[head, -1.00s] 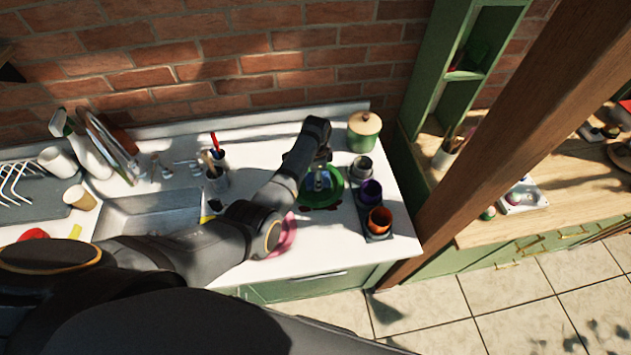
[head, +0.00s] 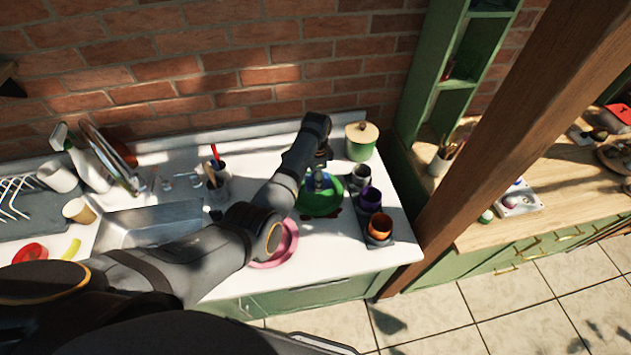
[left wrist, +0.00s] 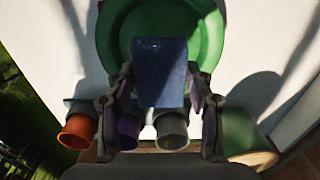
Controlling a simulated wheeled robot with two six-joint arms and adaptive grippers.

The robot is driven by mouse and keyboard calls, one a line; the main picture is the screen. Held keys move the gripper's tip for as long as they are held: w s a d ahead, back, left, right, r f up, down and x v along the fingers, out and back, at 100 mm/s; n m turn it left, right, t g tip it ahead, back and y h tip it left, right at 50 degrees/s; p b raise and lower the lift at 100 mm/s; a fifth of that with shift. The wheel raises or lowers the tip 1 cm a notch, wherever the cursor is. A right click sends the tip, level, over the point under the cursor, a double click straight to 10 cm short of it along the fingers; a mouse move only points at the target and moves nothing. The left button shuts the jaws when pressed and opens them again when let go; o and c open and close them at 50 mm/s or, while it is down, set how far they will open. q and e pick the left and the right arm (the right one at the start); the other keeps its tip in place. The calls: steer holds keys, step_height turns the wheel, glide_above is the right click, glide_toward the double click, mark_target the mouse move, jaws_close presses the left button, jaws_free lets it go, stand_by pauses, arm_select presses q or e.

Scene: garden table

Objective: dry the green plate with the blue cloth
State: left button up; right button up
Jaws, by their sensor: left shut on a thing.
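The green plate (head: 322,204) lies on the white counter, right of the sink. In the left wrist view the plate (left wrist: 117,37) fills the upper middle. My left gripper (head: 319,165) is over the plate. In the left wrist view its two fingers (left wrist: 160,92) are shut on the blue cloth (left wrist: 160,62), which looks like a folded block and covers part of the plate. I cannot tell whether the cloth touches the plate. My right gripper is not in view.
A pink plate (head: 285,248) lies partly under my left arm. A tray (head: 357,206) with grey, purple and orange cups (head: 380,226) stands right of the green plate. A lidded green pot (head: 361,142) stands behind. The sink (head: 150,223) is to the left.

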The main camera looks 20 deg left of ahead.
arm_select(q)
steer(key=shift+r, duration=0.85)
stand_by(0.3)
